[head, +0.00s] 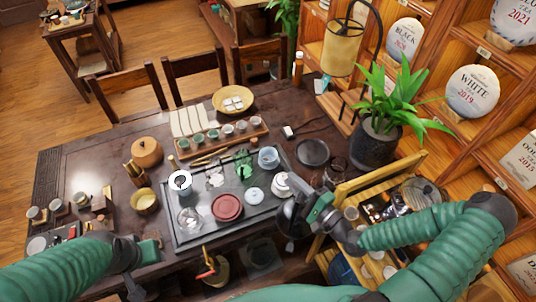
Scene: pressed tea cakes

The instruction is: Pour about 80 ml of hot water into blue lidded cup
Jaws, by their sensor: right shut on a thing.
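A blue cup (268,158) stands at the back right of the dark tea tray (170,222). A small pale blue-white round piece (254,193) lies nearer on the tray; I cannot tell if it is the cup's lid. My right gripper (308,207) is shut on a dark kettle (287,219) at the tray's right front corner. The gripper partly hides the kettle, and its spout and water are not clear. The kettle is apart from the blue cup. My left gripper (143,262) is at the table's front left, away from the cup; its fingers are unclear.
A white pot (282,184) stands between the kettle and the blue cup. A reddish-brown dish (227,207), a glass vessel (189,219) and a green figure (244,164) are on the tray. A potted plant (376,143) and a wooden rack (378,180) crowd the right side.

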